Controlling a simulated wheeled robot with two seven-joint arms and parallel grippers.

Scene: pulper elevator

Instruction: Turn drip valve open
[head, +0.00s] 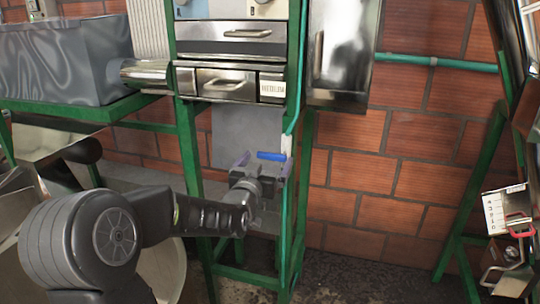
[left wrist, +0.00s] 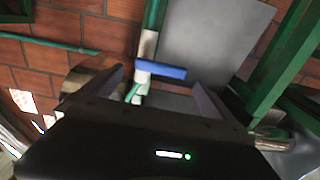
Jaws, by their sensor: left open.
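The drip valve has a blue lever handle (head: 271,156), which lies roughly level beside a white fitting (head: 287,145) on a thin green pipe. In the left wrist view the blue handle (left wrist: 162,71) sticks out crosswise to the right from the pale fitting (left wrist: 142,68). My left gripper (head: 263,164) is open, with its fingers spread to either side of the handle in the head view. In the left wrist view the handle shows between and beyond the fingertips (left wrist: 158,79). I cannot tell whether they touch. My right gripper is not in view.
A green frame (head: 188,150) surrounds the valve area, with a grey panel (head: 232,136) behind it. Metal drawers (head: 228,84) sit above. A steel cabinet (head: 341,50) hangs to the right. A red-handled switch or valve (head: 518,220) is at the far right.

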